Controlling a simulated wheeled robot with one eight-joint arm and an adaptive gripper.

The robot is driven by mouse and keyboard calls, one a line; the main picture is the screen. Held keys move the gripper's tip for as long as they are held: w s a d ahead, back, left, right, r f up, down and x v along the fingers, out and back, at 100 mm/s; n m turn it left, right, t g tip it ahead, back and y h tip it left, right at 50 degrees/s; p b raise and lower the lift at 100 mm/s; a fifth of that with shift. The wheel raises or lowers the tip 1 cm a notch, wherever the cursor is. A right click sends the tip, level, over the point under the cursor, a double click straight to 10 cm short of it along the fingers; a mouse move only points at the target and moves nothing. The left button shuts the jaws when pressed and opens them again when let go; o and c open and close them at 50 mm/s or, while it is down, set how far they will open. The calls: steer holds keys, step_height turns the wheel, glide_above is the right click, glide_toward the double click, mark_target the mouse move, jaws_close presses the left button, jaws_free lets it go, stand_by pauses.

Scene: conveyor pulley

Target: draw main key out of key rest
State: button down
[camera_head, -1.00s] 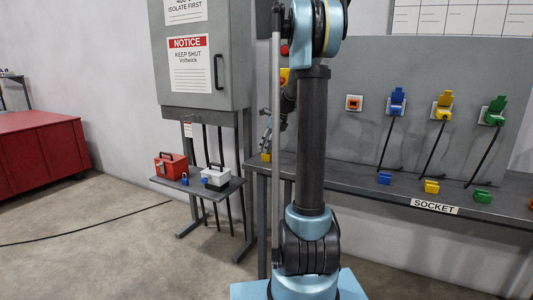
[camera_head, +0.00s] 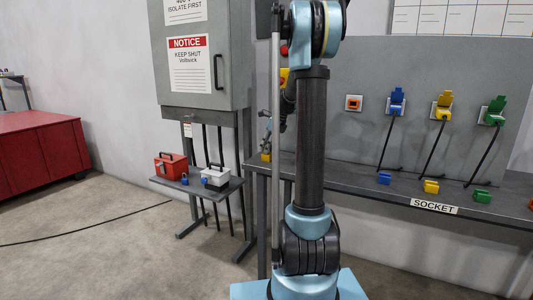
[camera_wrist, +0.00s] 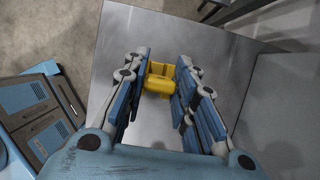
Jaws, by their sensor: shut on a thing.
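My gripper (camera_wrist: 164,62) is shut on a yellow piece, which I take for the main key (camera_wrist: 156,87). The key shows as a rounded yellow block between the two fingers in the wrist view. A yellow part with upright sides shows just beyond it. I cannot tell where the key ends and the key rest begins, or whether they are apart. In the head view my gripper (camera_head: 267,146) points down at the left end of the grey bench (camera_head: 352,175), with a small yellow part at its tips. My arm hides much of this area.
Right on the bench are blue, yellow and green sockets (camera_head: 443,105) with loose plugs in front. A grey cabinet (camera_head: 200,60) stands left. A low shelf holds a red box (camera_head: 170,166), a padlock and a white box (camera_head: 215,176). Open floor lies front left.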

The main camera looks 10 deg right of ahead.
steer(key=shift+r, duration=0.6)
stand_by(0.5)
steer(key=shift+r, duration=3.25)
